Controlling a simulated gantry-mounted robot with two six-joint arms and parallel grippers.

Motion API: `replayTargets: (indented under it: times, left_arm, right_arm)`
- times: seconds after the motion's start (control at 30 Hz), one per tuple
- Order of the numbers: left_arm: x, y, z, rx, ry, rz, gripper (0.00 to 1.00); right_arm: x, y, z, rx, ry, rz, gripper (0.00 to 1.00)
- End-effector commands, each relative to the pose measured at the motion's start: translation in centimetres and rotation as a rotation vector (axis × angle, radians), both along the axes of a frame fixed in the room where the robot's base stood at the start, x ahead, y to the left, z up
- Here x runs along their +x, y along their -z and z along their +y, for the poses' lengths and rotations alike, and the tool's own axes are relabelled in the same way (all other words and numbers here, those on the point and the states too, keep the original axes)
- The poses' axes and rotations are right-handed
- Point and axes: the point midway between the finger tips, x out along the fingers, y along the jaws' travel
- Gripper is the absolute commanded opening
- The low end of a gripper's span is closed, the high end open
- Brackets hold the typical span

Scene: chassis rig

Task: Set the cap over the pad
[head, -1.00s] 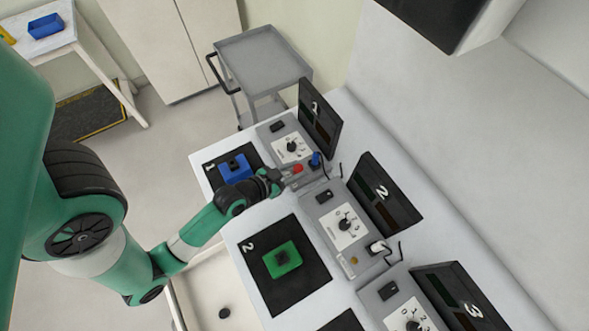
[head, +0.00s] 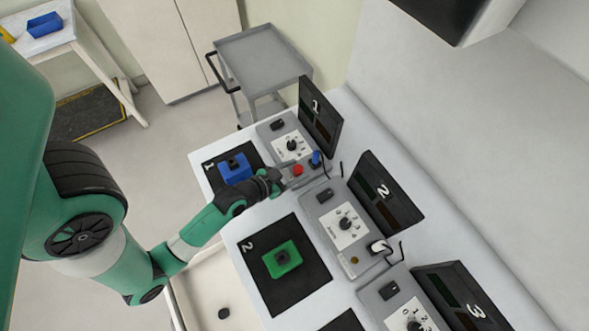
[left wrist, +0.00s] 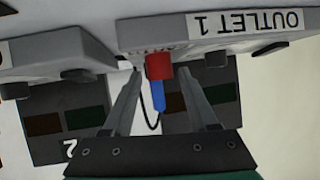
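My left gripper (head: 279,175) reaches in from the left to the front of the unit by screen 1. In the left wrist view its two fingers (left wrist: 160,88) are spread, with nothing clamped. A red cylindrical piece (head: 298,170) is on that unit; in the left wrist view it (left wrist: 159,65) shows between and beyond the fingertips, under the OUTLET 1 label. A blue plug-like piece (head: 316,158) stands beside it. I cannot tell which piece is the cap. Black numbered mats, mat 1 (head: 211,178) and mat 2 (head: 313,266), lie on the bench. My right gripper is out of view.
A blue block (head: 235,168) sits on mat 1 and a green block (head: 282,259) on mat 2. Units with dials stand before screen 2 (head: 386,191) and screen 3 (head: 463,295). A grey cart (head: 262,55) stands behind.

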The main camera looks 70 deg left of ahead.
Motion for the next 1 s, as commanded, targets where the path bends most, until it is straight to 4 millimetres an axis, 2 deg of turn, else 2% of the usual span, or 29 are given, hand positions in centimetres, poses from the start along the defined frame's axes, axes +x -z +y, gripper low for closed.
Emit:
replayTargets:
  times: [0.07,0.43,0.57,0.8,1.0]
  left_arm:
    - [0.0,0.0,0.0,0.000,0.000,0.000,0.72]
    - [-0.6,-0.4,-0.3,-0.001,-0.001,0.001,0.72]
    - [-2.5,-1.5,-1.1,-0.002,-0.002,0.001,0.72]
    - [-7.2,-4.1,-3.3,-0.004,-0.007,0.001,0.72]
    - [-9.2,-5.1,-4.1,-0.002,-0.005,0.002,0.72]
  right_arm:
    - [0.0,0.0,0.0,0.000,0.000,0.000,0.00]
    - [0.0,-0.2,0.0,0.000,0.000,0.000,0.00]
    - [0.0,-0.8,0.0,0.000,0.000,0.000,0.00]
    - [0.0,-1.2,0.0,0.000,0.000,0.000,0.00]
    - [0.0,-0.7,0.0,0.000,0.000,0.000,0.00]
